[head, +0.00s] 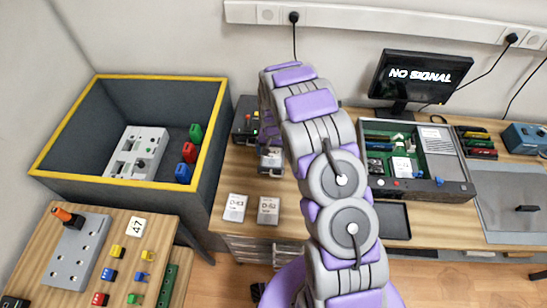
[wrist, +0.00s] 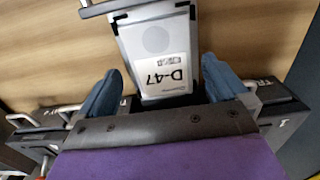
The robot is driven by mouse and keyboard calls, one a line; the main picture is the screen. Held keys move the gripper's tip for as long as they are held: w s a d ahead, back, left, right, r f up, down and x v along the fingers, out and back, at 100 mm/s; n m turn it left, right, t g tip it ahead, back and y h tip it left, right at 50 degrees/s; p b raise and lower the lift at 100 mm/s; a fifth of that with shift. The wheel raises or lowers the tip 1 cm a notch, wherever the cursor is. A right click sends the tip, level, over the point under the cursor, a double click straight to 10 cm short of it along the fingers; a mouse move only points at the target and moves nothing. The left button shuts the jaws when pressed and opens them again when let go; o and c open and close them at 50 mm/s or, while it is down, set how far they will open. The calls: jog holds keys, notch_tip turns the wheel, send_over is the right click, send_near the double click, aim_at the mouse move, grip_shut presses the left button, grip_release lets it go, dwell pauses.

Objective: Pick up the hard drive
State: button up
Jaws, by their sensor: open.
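The hard drive (wrist: 158,45) is a flat silver piece with a white label reading D-47, seen in the wrist view. Its near end lies between the two blue fingers of my gripper (wrist: 163,70). The fingers are spread, one on each side, with a visible gap to the drive. In the head view my arm hides most of the gripper. Two more silver drives lie flat on the bench, a left drive (head: 235,207) and a right drive (head: 269,210), whose label seems to read D-52.
A dark unit (head: 245,119) with small lights stands behind the arm. Dark housings with metal handles flank my gripper in the wrist view. An open computer case (head: 456,168), a monitor (head: 420,78) and a black tray (head: 393,221) are on the right. A yellow-rimmed bin (head: 206,146) stands left.

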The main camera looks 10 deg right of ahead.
jog(key=shift+a+f, duration=0.25)
jog(key=shift+f, duration=0.4)
jog(key=shift+a, duration=0.25)
jog(key=shift+d, duration=0.6)
jog(key=c, duration=0.5)
jog(key=shift+a, duration=0.4)
jog(key=c, duration=0.7)
jog(key=shift+d, duration=0.1)
jog(key=shift+d, duration=0.1)
